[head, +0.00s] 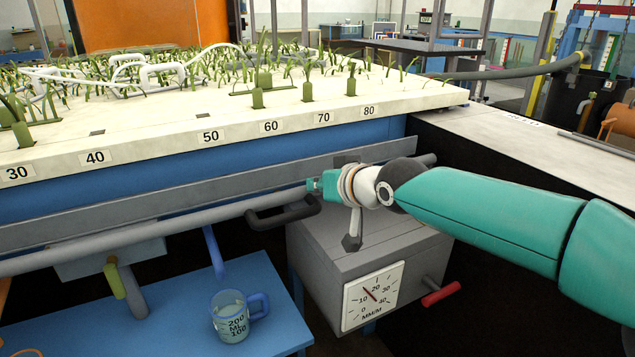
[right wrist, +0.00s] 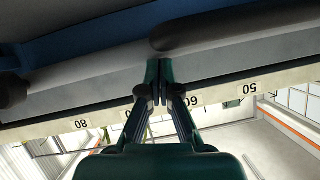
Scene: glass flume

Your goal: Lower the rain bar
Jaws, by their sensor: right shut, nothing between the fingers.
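A long round grey bar (head: 150,232), perhaps the rain bar, runs along the front of the flume below the number labels. A dark handle (head: 284,213) sits on its front side. My right gripper (head: 314,186) is at the bar, just by the right end of the handle. In the right wrist view its fingers (right wrist: 158,72) are together and empty, with their tips close to the bar (right wrist: 95,65). I cannot tell whether they touch it. The handle appears there as a darker rounded piece (right wrist: 235,33). My left gripper is not in view.
A grey box (head: 330,255) with a dial (head: 372,296) and a red-gripped crank (head: 440,294) stands below my right arm. A measuring mug (head: 230,318) is on the blue table (head: 160,330). The planted bed (head: 140,130) lies above; a pale bench (head: 545,145) is at right.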

